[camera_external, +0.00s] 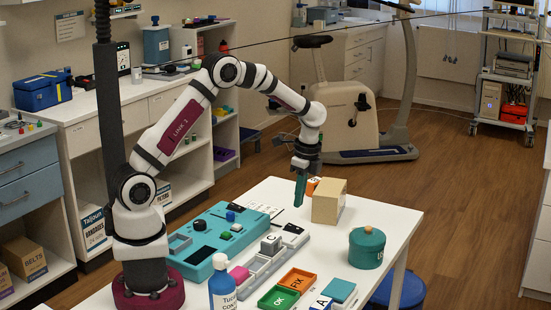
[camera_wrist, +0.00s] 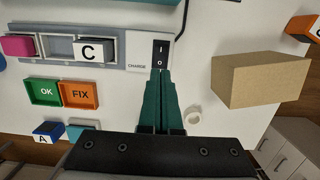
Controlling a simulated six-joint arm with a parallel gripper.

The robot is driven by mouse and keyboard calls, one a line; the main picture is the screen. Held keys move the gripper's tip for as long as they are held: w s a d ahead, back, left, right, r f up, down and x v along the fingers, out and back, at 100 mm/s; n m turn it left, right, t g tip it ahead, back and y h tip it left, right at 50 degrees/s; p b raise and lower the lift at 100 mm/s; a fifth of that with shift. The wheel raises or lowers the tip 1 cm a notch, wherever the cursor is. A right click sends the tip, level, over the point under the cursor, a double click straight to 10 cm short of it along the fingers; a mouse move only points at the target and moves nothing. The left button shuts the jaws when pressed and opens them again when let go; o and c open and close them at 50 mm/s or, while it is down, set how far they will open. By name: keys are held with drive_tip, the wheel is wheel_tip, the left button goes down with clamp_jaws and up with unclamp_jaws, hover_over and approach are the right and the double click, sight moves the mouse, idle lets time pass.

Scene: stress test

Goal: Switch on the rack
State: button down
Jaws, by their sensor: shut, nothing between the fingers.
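The grey rack (camera_wrist: 111,36) holds a grey block marked C (camera_wrist: 92,51) and a pink block (camera_wrist: 17,46). At its right end, by the word CHARGE, is a black rocker switch (camera_wrist: 160,54) marked I and O. Which side of it is pressed I cannot tell. The rack also shows in the external view (camera_external: 251,277). My gripper (camera_wrist: 160,74) has its teal fingers shut and empty, with the tips at the O end of the switch in the wrist view. In the external view my gripper (camera_external: 299,203) points down above the table. Whether it touches the switch I cannot tell.
A cardboard box (camera_external: 328,201) stands close to the right of my gripper. A teal lidded pot (camera_external: 366,248), a green OK tray (camera_external: 278,298), an orange FIX tray (camera_external: 298,281) and a teal control panel (camera_external: 200,254) are also on the white table (camera_external: 395,222). A small white ring (camera_wrist: 193,117) lies near the fingers.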

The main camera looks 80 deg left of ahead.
wheel_tip(320, 180, up, 8)
drive_tip(key=f, duration=0.1)
hover_over(290, 225)
drive_tip(key=w+d, duration=0.3)
drive_tip(key=shift+s+a+r, duration=0.1)
drive_tip(key=shift+s+r, duration=0.15)
drive_tip(key=f, duration=0.4)
drive_tip(key=s+a+f, duration=0.1)
drive_tip(key=f, duration=0.4)
drive_tip(key=s+a+f, duration=0.1)
drive_tip(key=f, duration=0.3)
drive_tip(key=shift+s+a+f, duration=0.15)
drive_tip(key=shift+a+f, duration=0.1)
drive_tip(key=shift+f, duration=0.15)
drive_tip(key=shift+f, duration=0.2)
